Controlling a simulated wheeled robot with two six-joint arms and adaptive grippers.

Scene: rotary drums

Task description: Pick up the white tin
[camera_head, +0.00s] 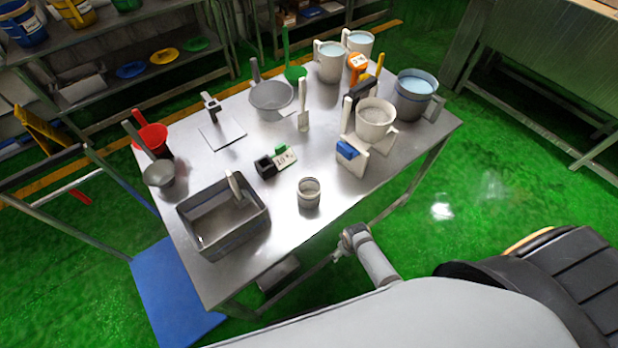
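A grey jointed link, probably part of my arm, shows below the table's front edge, apart from the tin. Neither of my grippers can be made out in the head view.
The grey tub (252,238) holds a scoop. A black-and-green device (268,166) and a blue-topped white item (350,153) are near the tin. White jugs (331,65), a white bucket (375,122) and a grey bucket (415,98) crowd the right back. Bare tabletop surrounds the tin.

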